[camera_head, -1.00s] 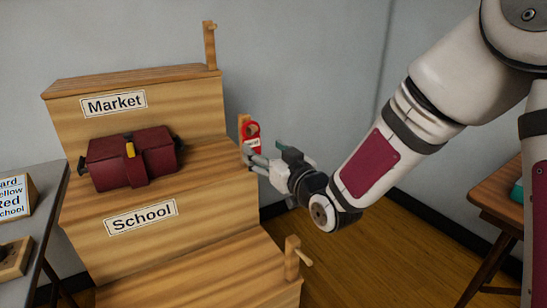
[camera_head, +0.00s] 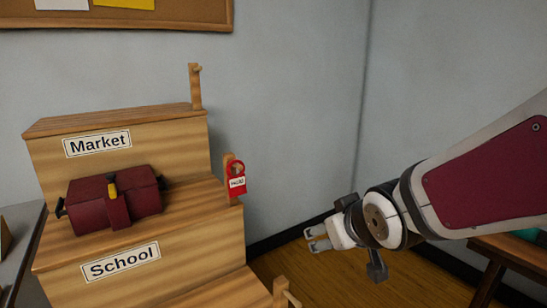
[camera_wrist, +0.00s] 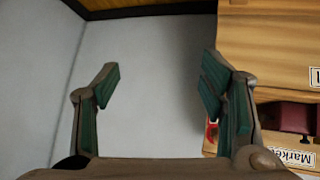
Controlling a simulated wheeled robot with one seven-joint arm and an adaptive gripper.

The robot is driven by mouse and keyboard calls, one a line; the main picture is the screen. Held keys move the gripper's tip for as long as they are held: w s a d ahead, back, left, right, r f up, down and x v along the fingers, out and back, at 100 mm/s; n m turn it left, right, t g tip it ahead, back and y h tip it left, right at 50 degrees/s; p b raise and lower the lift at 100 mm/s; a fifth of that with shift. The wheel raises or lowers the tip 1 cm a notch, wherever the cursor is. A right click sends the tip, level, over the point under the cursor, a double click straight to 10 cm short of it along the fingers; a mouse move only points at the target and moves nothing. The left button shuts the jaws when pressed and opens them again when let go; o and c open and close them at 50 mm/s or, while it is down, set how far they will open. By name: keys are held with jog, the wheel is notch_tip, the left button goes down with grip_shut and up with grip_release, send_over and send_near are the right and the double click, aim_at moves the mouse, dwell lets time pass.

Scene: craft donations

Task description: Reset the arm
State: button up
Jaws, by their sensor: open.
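My gripper (camera_head: 318,239) is open and empty in the head view, to the right of the stepped wooden shelf (camera_head: 220,220) and apart from it. In the wrist view its two green-padded fingers (camera_wrist: 155,95) stand wide apart with only grey wall between them. A red tag (camera_head: 236,180) hangs on the peg at the right end of the middle step. Part of it shows behind the right finger in the wrist view (camera_wrist: 211,133).
A dark red case (camera_head: 90,211) sits on the middle step, between the Market label (camera_head: 97,143) and the School label (camera_head: 120,262). Other pegs stand at the top (camera_head: 195,88) and lower right (camera_head: 281,292). A table (camera_head: 510,251) is at the right. Floor between is clear.

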jog(key=s+d+r+m+g+h, duration=0.15)
jog(key=s+d+g, duration=0.3)
jog(key=s, duration=1.15)
jog(key=s+d+m+g, duration=0.3)
jog(key=s+g, duration=0.2)
jog(key=s, duration=1.1)
notch_tip(320, 180, up, 29)
jog(key=t+p, duration=0.4)
jog(key=p, duration=2.3)
jog(key=shift+w+f, duration=0.15)
jog(key=shift+w, duration=0.05)
jog(key=shift+d, duration=0.1)
